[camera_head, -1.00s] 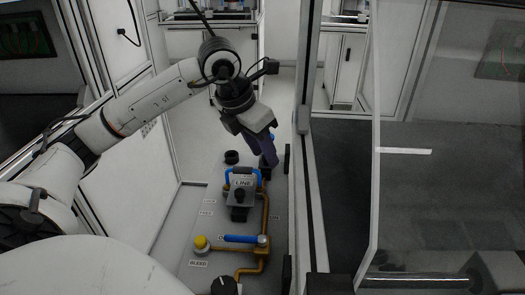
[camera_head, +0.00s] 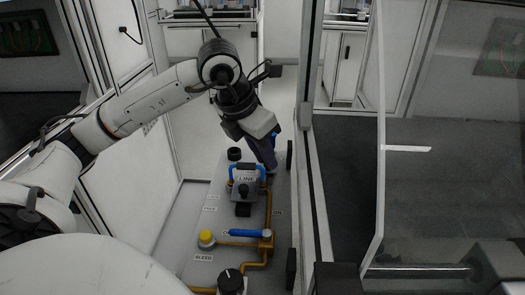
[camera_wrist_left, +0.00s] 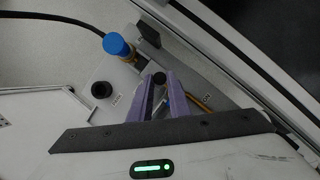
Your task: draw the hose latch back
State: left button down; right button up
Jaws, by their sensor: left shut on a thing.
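My left gripper (camera_head: 268,168) reaches down over the far right part of the grey panel (camera_head: 190,232). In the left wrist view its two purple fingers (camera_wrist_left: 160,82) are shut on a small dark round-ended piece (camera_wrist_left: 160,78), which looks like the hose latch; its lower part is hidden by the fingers. A blue hose fitting (camera_wrist_left: 117,45) with a brass-coloured end and a black hose (camera_wrist_left: 60,20) stands just beyond the fingers, apart from them. In the head view the gripper hides most of that fitting. My right gripper is not in view.
A block marked LINE with a blue handle (camera_head: 233,170) sits close to the gripper. A black cap (camera_head: 234,154) stands left. A frame post (camera_head: 309,150) bounds the right.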

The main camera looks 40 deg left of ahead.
pick_arm(q)
jog(key=c, duration=1.6)
grip_release()
jog(key=shift+d, duration=0.1)
jog(key=shift+c, duration=0.2)
jog(key=p+v, duration=0.2)
jog(key=v, duration=0.8)
jog(key=shift+r, duration=0.2)
